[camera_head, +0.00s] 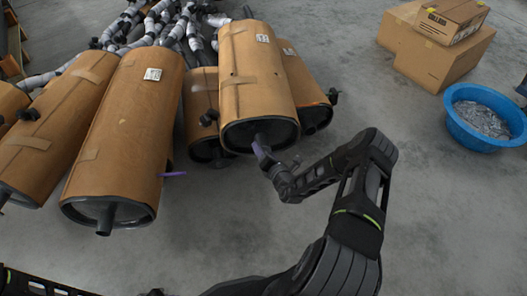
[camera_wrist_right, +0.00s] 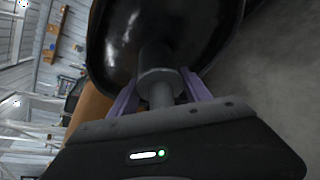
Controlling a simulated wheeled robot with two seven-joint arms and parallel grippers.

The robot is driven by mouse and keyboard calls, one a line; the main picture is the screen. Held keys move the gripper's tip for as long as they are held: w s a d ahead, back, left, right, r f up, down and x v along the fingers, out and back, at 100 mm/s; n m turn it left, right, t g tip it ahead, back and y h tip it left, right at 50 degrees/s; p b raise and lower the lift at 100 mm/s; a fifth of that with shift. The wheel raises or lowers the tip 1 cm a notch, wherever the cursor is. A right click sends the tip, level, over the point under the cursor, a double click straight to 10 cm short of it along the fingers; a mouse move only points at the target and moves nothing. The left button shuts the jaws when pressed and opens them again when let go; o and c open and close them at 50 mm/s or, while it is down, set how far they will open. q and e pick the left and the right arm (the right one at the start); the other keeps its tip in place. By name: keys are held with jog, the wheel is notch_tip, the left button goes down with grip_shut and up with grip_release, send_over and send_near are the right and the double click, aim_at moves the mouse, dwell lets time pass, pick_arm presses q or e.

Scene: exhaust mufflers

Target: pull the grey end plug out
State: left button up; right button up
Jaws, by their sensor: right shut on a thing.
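The grey end plug (camera_head: 257,138) sits at the near end of the wrapped muffler (camera_head: 252,75) in the middle of the head view. In the right wrist view the plug (camera_wrist_right: 160,84) stands out from the muffler's black end face (camera_wrist_right: 120,45), between two purple fingers. My right gripper (camera_head: 262,150) is shut on the plug, in line with the muffler's end. The fingers partly hide the plug in the head view.
Other brown-wrapped mufflers (camera_head: 125,135) lie close on the left, with a purple piece (camera_head: 173,174) beside one. Another muffler (camera_head: 303,85) is just right. A blue tub (camera_head: 463,128) and cardboard boxes (camera_head: 440,65) stand at the right. The grey floor in front is clear.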

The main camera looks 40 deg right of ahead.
jog(key=c, duration=0.3)
jog(key=shift+s, duration=0.15)
jog(key=shift+s+a+p, duration=0.3)
jog(key=shift+s+p, duration=0.1)
jog(key=shift+s, duration=0.1)
jog(key=shift+s+a+p, duration=0.25)
jog(key=shift+s+p, duration=0.15)
jog(key=shift+s, duration=0.05)
jog(key=shift+s+a+p, duration=0.4)
jog(key=shift+s, duration=0.25)
jog(key=shift+s+a+p, duration=0.35)
jog(key=shift+s+p, duration=0.05)
jog(key=shift+s, duration=0.3)
jog(key=shift+s+a+p, duration=0.4)
jog(key=shift+s, duration=0.25)
